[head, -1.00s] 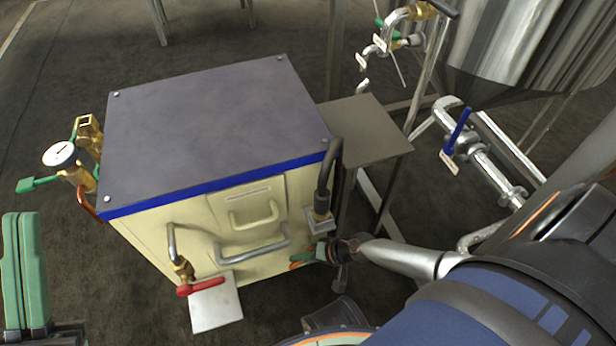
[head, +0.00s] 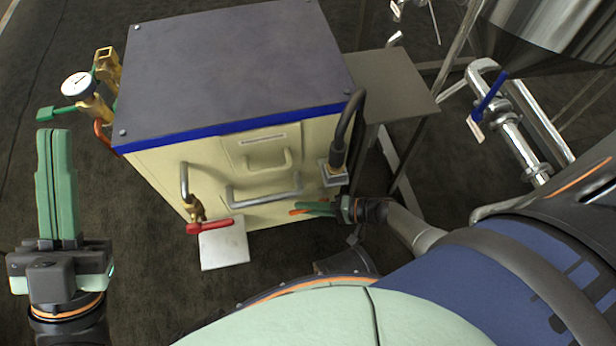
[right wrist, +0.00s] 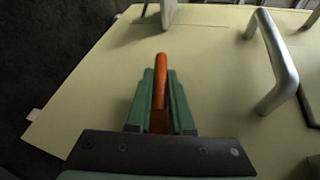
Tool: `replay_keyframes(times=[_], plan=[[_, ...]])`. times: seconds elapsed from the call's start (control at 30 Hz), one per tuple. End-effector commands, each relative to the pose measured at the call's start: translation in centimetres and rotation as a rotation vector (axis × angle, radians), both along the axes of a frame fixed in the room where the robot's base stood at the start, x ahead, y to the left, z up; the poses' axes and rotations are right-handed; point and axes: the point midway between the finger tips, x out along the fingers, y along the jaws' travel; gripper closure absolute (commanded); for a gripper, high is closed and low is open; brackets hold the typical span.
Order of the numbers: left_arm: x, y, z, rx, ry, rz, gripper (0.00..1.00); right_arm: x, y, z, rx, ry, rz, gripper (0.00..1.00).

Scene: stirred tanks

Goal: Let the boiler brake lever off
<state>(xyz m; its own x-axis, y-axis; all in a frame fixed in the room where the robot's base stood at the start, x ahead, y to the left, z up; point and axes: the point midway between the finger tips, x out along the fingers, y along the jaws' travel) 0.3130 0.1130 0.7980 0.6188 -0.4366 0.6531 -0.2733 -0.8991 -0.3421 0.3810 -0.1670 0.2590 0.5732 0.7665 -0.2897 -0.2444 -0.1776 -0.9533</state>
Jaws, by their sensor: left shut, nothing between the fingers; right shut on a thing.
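The boiler (head: 235,70) is a cream box with a dark grey top and a blue edge strip. An orange lever (head: 297,211), which I take as the brake lever, is low on its front face at the right. My right gripper (head: 316,208) is shut on this lever. In the right wrist view the orange lever (right wrist: 160,75) stands between the green fingers of the right gripper (right wrist: 160,95), its tip showing beyond them. Its mount is hidden. My left gripper (head: 54,150) is shut and empty, upright at the left, apart from the boiler.
A grey bar handle (head: 265,190) crosses the boiler front; it also shows close by in the right wrist view (right wrist: 272,65). A red-handled tap (head: 210,227) hangs above a pale plate (head: 224,248). A gauge (head: 78,85) is at the left. A grey side table (head: 395,85) stands right.

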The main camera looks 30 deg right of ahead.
Motion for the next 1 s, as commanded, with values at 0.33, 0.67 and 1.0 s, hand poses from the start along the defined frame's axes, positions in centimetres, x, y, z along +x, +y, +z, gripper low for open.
replay_keyframes(times=[0.33,0.67,1.0], plan=[[0.0,0.0,-0.01,0.001,0.001,0.0,1.0,-0.04,0.31,0.42,0.087,-0.019,0.005,1.0],[-0.02,-0.02,-0.02,0.0,0.001,-0.001,1.0,-0.08,0.38,0.57,0.118,-0.027,0.009,1.0],[-0.03,-0.05,-0.03,0.0,0.002,-0.002,1.0,-0.15,0.44,0.58,0.121,-0.028,0.011,1.0]])
